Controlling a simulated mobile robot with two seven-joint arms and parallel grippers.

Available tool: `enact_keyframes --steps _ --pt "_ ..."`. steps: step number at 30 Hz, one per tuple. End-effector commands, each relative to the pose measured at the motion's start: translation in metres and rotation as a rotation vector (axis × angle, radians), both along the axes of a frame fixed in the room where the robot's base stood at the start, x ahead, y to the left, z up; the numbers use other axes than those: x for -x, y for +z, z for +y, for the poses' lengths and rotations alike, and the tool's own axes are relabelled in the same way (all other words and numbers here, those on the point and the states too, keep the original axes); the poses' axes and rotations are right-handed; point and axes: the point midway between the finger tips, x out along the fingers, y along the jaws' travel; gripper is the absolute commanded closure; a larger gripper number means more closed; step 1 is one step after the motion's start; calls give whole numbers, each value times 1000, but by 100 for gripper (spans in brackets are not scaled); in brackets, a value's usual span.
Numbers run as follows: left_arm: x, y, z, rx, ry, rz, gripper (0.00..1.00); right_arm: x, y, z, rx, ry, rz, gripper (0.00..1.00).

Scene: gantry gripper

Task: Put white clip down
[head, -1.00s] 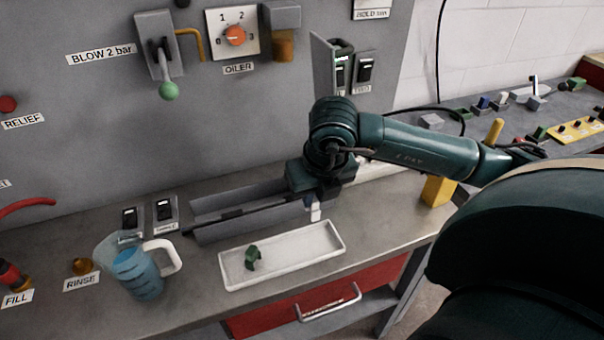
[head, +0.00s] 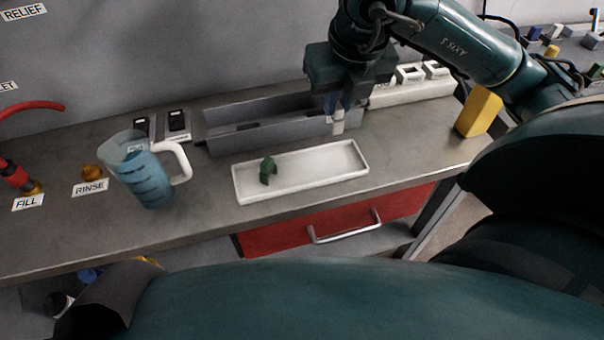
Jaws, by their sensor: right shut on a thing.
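My right gripper (head: 337,103) is at the top right of centre, pointing down. It is shut on the white clip (head: 338,123), a small pale piece hanging below the fingertips. The clip is at the right end of the grey trough, behind the white tray (head: 315,180). Whether it touches anything below is hard to tell. A green clip (head: 268,171) lies in the left part of the tray; the tray's right part is empty. My left gripper is not in view.
A blue-tinted jug (head: 150,178) with a white handle stands left of the tray. The grey trough (head: 260,128) lies behind the tray. A yellow block (head: 479,112) stands at right. A red drawer (head: 280,238) is below the worktop edge.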

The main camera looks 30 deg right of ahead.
Motion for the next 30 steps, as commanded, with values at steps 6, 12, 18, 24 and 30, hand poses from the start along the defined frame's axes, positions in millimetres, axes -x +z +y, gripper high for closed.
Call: enact_keyframes --steps 6,12,18,24,30 --pt "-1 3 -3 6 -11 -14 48 -1 -27 0 3 4 8 100" --pt "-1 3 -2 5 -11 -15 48 -1 -56 0 2 3 5 100" --pt "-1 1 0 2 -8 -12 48 -1 -80 0 1 3 7 100" --pt "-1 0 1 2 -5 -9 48 -1 -97 0 2 5 3 100" --pt "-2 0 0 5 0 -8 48 -2 -97 0 2 5 2 100"
